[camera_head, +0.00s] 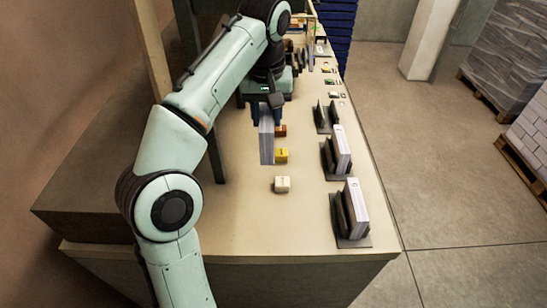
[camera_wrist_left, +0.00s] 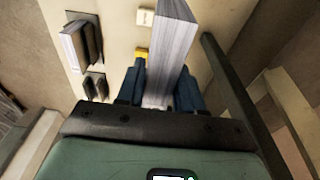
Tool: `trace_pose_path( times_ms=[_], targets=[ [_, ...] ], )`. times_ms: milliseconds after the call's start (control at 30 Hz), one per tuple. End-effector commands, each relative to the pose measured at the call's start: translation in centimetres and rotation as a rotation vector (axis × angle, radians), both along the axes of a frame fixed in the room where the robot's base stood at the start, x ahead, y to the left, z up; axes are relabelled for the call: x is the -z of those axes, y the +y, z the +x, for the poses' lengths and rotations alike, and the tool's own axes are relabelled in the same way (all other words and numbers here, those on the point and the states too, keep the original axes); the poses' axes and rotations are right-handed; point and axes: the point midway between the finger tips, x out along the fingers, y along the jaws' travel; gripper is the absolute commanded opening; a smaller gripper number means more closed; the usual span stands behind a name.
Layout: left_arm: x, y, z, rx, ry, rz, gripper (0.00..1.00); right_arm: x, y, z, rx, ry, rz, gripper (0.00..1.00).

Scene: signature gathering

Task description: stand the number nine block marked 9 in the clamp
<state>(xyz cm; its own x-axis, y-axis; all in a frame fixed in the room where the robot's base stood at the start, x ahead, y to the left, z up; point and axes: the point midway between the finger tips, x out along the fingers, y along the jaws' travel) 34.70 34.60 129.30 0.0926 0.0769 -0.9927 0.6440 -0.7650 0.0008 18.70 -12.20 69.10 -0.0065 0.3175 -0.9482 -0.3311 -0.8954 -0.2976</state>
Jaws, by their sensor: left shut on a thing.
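My left gripper (camera_head: 266,108) is shut on a tall pale paper block (camera_head: 266,142), held upright over the table. The left wrist view shows the block (camera_wrist_left: 172,40) between the blue fingers (camera_wrist_left: 162,88). No 9 is readable on it. Along the table's right side, the nearest dark clamp (camera_head: 341,218) and the middle clamp (camera_head: 328,158) each hold a similar pale block. A third dark clamp (camera_head: 321,117), farther back, looks empty. It also shows in the left wrist view (camera_wrist_left: 91,86). My right gripper is out of view.
On the table (camera_head: 300,222), a white cube (camera_head: 282,184), a yellow cube (camera_head: 281,155) and a brown cube (camera_head: 280,130) stand in a row near the held block. Bare tabletop lies between them and the clamps. Small items lie farther back.

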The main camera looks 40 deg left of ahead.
Motion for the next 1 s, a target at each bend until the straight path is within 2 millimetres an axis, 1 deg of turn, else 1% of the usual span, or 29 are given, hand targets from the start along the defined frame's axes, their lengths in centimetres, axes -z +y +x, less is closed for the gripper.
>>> trace_pose_path(
  times_ms=[133,267,367,600,700,800,967,1000],
  targets=[
    [0.7,0.0,-0.1,0.0,0.002,0.001,0.0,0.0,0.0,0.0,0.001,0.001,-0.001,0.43],
    [2.8,0.0,-0.2,-0.001,0.003,0.001,0.0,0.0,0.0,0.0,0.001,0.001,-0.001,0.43],
    [5.2,0.0,-0.2,0.0,0.005,0.001,0.0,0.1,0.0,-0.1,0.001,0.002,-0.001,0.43],
    [11.6,0.0,-0.2,-0.001,0.005,0.0,0.0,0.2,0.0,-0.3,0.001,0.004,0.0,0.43],
    [13.9,0.0,-0.1,0.0,0.004,0.0,0.0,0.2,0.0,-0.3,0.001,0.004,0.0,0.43],
    [15.3,0.0,-0.1,-0.001,0.001,0.0,0.0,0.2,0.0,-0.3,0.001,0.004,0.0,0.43],
    [16.5,0.0,0.0,0.0,0.0,0.0,0.0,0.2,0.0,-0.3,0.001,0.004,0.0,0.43],
    [17.0,0.0,-0.1,0.0,0.001,-0.001,0.0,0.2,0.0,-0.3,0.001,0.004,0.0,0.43]
  ],
)
